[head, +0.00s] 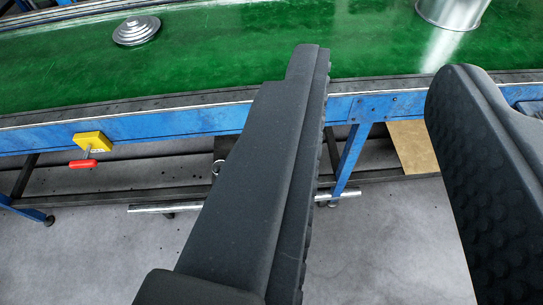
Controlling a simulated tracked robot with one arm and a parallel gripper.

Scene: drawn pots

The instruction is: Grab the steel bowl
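A shiny steel vessel (452,10) stands on the green conveyor belt at the upper right. Its top is cut off by the picture edge, so I cannot tell whether it is a bowl or a pot. A smaller stepped round steel piece (136,31) lies on the belt at the upper left; it looks like a lid or an upturned bowl. My gripper (383,68) is open, with its two black fingers wide apart and nothing between them. The fingers are in front of the belt's near edge, and the steel vessel is beyond them, apart from both.
The green belt (230,50) runs across the top, with a blue frame rail (200,137) along its near side. A yellow box with a red handle (92,142) sticks out from the rail. Blue legs, a metal bar and a brown board (414,146) are below. Grey floor lies in front.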

